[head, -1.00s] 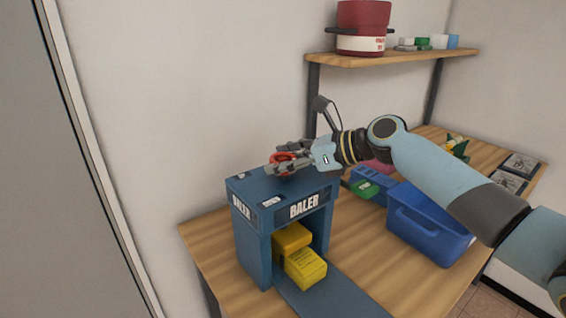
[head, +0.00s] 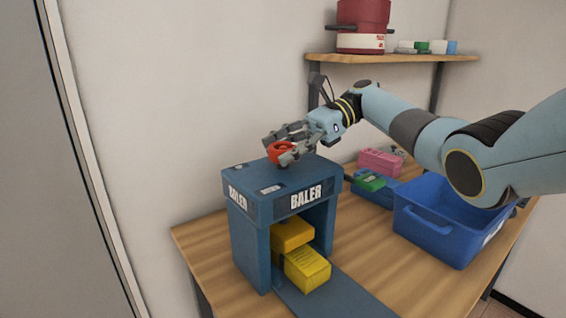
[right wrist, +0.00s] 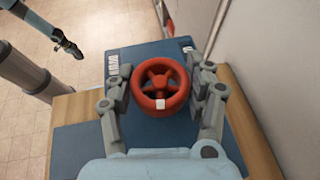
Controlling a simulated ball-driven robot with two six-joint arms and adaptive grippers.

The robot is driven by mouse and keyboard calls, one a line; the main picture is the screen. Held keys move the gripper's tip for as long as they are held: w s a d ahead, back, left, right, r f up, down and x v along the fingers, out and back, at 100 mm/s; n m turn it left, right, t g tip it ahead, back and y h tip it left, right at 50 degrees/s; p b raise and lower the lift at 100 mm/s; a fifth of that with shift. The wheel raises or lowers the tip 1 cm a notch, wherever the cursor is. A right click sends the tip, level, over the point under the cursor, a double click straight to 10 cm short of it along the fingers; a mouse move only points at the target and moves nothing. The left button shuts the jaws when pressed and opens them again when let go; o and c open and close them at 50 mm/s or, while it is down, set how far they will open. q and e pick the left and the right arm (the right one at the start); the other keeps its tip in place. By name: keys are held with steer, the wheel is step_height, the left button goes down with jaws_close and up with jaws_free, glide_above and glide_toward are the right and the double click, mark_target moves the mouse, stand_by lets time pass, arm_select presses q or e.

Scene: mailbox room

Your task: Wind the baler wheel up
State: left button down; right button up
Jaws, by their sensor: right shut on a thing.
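The red baler wheel (head: 281,152) sits on top of the blue baler (head: 262,233). Two yellow blocks, an upper one (head: 292,235) and a lower one (head: 307,269), are in the baler's front opening. My left gripper (right wrist: 70,46) shows small at the upper left of the right wrist view, away from the baler; its jaws are unclear.
A blue bin (head: 437,238) stands right of the baler on the wooden table (head: 205,250). A shelf (head: 420,58) with a red pot (head: 362,25) hangs above. The wall is close behind.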

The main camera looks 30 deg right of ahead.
steer(key=shift+n+g+b, duration=0.9)
steer(key=shift+n+g, duration=0.1)
steer(key=shift+g, duration=0.2)
steer(key=o, duration=1.2)
steer(key=shift+c, duration=0.2)
